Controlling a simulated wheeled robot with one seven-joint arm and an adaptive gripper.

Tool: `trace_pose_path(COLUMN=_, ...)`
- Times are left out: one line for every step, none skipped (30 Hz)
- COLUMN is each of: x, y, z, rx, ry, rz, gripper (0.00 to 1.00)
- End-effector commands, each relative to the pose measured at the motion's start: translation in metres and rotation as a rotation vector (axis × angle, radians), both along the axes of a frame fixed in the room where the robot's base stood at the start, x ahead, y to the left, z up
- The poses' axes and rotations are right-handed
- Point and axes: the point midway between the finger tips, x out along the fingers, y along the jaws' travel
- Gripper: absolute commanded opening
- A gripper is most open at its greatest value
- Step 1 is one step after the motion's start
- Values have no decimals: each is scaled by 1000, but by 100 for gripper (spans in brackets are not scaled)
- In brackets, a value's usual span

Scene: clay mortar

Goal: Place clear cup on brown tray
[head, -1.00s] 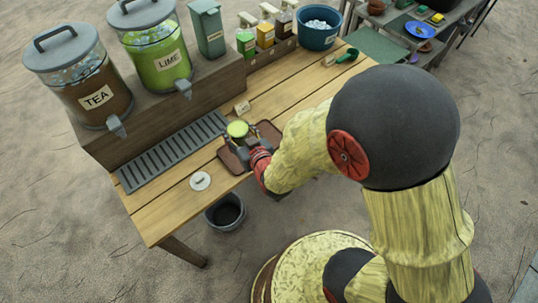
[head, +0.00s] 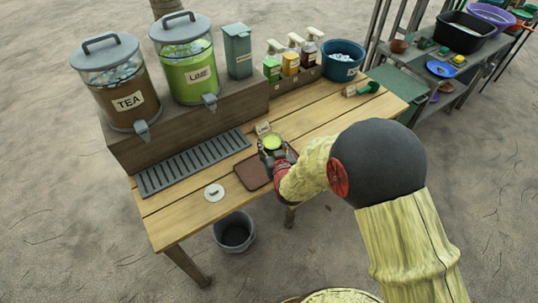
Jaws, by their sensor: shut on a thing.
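The clear cup (head: 273,142) holds green liquid and stands upright between the fingers of my gripper (head: 273,151). My gripper is shut on the cup. The brown tray (head: 252,174) lies on the wooden table, under and beside my gripper. The cup is over the far part of the tray; I cannot tell whether its base touches it. My gripper and wrist hide the cup's lower part and some of the tray.
Tea (head: 119,84) and lime (head: 185,60) dispensers stand on a wooden riser behind a grey drip grate (head: 193,163). A white lid (head: 214,192) lies left of the tray. A small card (head: 263,127) stands behind the cup. A blue ice bucket (head: 343,61) is at the back right.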

Motion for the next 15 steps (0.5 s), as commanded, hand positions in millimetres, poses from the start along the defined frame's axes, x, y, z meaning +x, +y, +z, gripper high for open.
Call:
trace_pose_path(x=7, y=3, z=-14, rx=0, ry=2, rz=0, gripper=1)
trace_pose_path(x=10, y=4, z=-19, rx=-2, ry=3, rz=0, gripper=1)
trace_pose_path(x=15, y=6, z=-23, rx=0, ry=1, rz=0, gripper=1)
trace_pose_path(x=18, y=7, z=-27, rx=0, ry=2, rz=0, gripper=1)
trace_pose_path(x=20, y=8, z=-30, rx=0, ry=1, rz=0, gripper=1)
trace_pose_path(x=24, y=9, z=-32, rx=0, ry=0, rz=0, gripper=1)
trace_pose_path(x=25, y=9, z=-34, rx=0, ry=0, rz=0, gripper=1)
trace_pose_path(x=26, y=10, z=-36, rx=0, ry=0, rz=0, gripper=1)
trace_pose_path(x=27, y=10, z=-37, rx=0, ry=0, rz=0, gripper=1)
trace_pose_path(x=28, y=10, z=-37, rx=0, ry=0, rz=0, gripper=1)
trace_pose_path(x=29, y=11, z=-38, rx=0, ry=-1, rz=0, gripper=1)
trace_pose_path(x=31, y=11, z=-40, rx=0, ry=-1, rz=0, gripper=1)
trace_pose_path(x=32, y=12, z=-42, rx=0, ry=-1, rz=0, gripper=1)
trace_pose_path(x=34, y=12, z=-45, rx=0, ry=0, rz=0, gripper=1)
trace_pose_path(x=33, y=12, z=-52, rx=-1, ry=2, rz=0, gripper=1)
